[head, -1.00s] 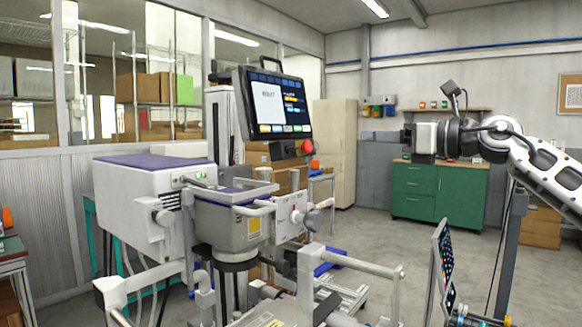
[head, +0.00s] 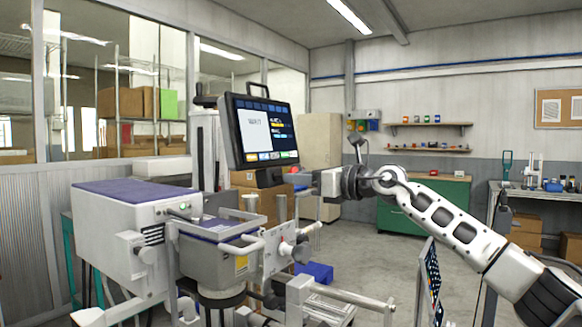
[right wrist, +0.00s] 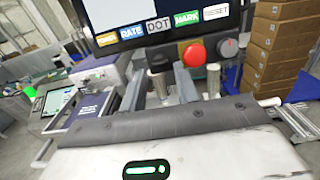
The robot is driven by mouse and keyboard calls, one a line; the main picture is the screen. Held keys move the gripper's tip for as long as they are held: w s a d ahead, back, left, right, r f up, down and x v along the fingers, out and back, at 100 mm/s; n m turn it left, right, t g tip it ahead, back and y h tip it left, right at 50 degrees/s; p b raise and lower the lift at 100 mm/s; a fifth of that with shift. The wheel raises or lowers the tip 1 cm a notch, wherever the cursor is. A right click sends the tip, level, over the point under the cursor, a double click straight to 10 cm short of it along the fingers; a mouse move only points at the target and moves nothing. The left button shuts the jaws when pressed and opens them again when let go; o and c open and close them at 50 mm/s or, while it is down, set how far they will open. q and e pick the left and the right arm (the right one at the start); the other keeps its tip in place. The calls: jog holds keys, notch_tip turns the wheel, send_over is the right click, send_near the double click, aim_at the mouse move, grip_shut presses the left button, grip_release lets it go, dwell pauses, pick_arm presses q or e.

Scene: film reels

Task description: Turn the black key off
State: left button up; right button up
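The machine's monitor (head: 262,130) has a control strip along its lower edge. My right gripper (head: 291,178) is just right of the monitor's lower corner. In the right wrist view its fingers (right wrist: 160,87) are apart and empty, below and left of the switch, not touching it. My left gripper is not in view.
The white and purple machine (head: 130,215) stands at left, with grey handles and pipes below the monitor. Stacked cardboard boxes (right wrist: 278,50) are behind. A green cabinet (head: 440,200) stands against the back wall. Open floor lies between.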

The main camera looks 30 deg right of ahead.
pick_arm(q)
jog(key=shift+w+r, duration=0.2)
pick_arm(e)
jog(key=x, duration=0.2)
jog(key=shift+w+a, duration=0.1)
jog(key=shift+w, duration=0.2)
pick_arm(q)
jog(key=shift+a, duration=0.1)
pick_arm(e)
grip_shut()
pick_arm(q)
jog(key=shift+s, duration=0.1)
